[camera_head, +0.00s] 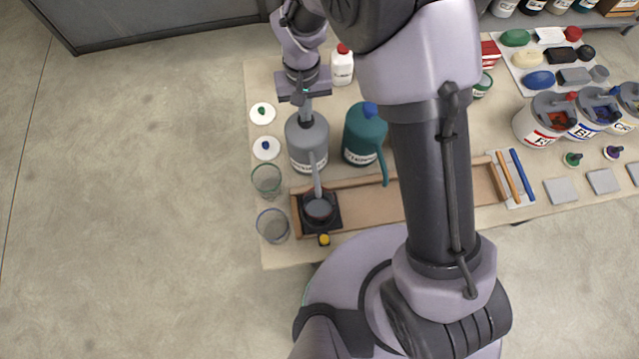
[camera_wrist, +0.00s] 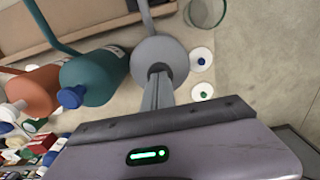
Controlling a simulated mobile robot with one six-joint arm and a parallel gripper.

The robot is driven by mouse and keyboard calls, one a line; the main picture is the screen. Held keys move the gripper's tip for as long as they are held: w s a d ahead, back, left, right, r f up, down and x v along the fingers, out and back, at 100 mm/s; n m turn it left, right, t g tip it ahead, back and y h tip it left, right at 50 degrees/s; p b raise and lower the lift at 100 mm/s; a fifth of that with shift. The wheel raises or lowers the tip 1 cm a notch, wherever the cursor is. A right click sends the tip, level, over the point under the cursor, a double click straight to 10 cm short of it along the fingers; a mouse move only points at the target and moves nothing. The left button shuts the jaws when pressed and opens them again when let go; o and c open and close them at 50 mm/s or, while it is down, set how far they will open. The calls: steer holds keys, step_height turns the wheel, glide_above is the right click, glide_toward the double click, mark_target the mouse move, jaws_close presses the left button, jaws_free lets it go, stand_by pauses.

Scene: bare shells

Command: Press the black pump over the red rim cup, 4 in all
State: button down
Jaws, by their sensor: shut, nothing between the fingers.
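A grey pump bottle (camera_head: 308,143) stands on the table, its long spout reaching over a dark cup (camera_head: 319,208) on a black stand. I cannot make out a red rim on the cup. My gripper (camera_head: 305,100) is shut and empty, pointing down at the top of the grey bottle. In the wrist view its fingertips (camera_wrist: 158,72) lie over the top of this bottle (camera_wrist: 160,48). They hide the pump head; I cannot tell whether they touch it or how far it is pressed. The cup is not visible in the wrist view.
A teal bottle (camera_head: 365,135) stands close to the right, with an orange bottle (camera_wrist: 38,92) beyond it in the wrist view. Clear glasses (camera_head: 273,226) stand left of the stand. Small white dishes (camera_head: 263,113) lie left of the grey bottle. My arm hides the table's middle.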

steer(key=shift+f, duration=0.1)
steer(key=shift+r+p, duration=1.2)
steer(key=shift+r, duration=0.4)
steer(key=shift+f, duration=0.1)
steer(key=shift+f, duration=0.1)
steer(key=shift+f+b, duration=1.45)
steer(key=shift+f, duration=0.1)
steer(key=shift+r, duration=0.15)
steer(key=shift+r+p, duration=1.15)
steer(key=shift+r, duration=0.4)
steer(key=shift+f, duration=0.15)
